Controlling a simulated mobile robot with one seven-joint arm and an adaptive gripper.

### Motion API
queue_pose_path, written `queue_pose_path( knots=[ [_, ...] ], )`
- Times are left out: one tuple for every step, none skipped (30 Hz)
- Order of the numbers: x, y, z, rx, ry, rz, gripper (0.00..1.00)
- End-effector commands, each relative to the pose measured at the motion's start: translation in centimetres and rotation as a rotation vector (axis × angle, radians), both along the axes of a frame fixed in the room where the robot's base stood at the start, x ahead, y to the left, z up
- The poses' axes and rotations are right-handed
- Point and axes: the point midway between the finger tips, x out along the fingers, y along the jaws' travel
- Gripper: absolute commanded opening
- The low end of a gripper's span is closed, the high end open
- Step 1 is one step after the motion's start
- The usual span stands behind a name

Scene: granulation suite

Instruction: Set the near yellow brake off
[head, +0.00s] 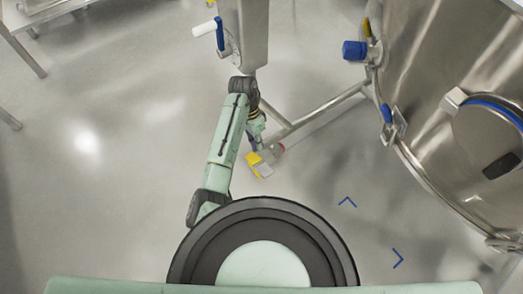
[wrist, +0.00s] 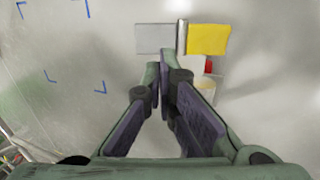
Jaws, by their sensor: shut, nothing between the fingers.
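The near yellow brake is a two-part pedal on a caster. In the wrist view its yellow plate (wrist: 209,39) lies right of a short metal pivot (wrist: 182,37), and its grey plate (wrist: 155,39) lies left of it. In the head view the yellow part (head: 254,159) shows low at the foot of a metal frame leg. My gripper (wrist: 164,68) is shut and empty, its fingertips in front of the pivot and grey plate. Whether it touches the pedal I cannot tell. In the head view the fingers are mostly hidden beside my arm.
A large steel vessel (head: 440,120) stands on the right. A steel column (head: 246,30) with a white-gripped blue crank (head: 207,28) rises at the top. A frame leg (head: 318,112) runs to the caster. Blue floor marks (head: 347,201) lie on clear floor.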

Motion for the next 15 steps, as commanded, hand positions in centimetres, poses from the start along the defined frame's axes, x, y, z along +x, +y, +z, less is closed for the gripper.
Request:
queue_pose_path(
  knots=[
    [-0.2, -0.1, -0.6, -0.001, 0.003, 0.001, 0.00],
    [-0.3, -0.1, -0.9, 0.000, 0.004, 0.000, 0.00],
    [-0.5, -0.2, -1.5, 0.000, 0.004, 0.000, 0.00],
    [-0.6, -0.3, -2.0, -0.001, 0.003, 0.001, 0.00],
    [-0.7, -0.4, -2.5, -0.001, 0.003, 0.002, 0.00],
    [-0.9, -0.5, -3.2, -0.001, 0.003, 0.001, 0.00],
    [-1.0, -0.7, -3.8, 0.000, 0.002, 0.001, 0.00],
    [-1.2, -0.8, -4.3, -0.001, 0.003, 0.001, 0.00],
    [-1.4, -0.9, -5.1, -0.001, 0.003, 0.001, 0.00],
    [-1.5, -1.0, -5.6, -0.001, 0.003, 0.001, 0.00],
    [-1.6, -1.0, -6.1, -0.001, 0.003, 0.001, 0.00],
    [-1.8, -1.2, -6.7, 0.000, 0.002, 0.001, 0.00],
    [-1.9, -1.3, -7.1, -0.001, 0.002, 0.000, 0.00],
    [-2.0, -1.3, -7.5, 0.000, 0.001, 0.000, 0.00],
    [-2.1, -1.4, -7.9, 0.000, 0.001, 0.000, 0.00]
  ],
)
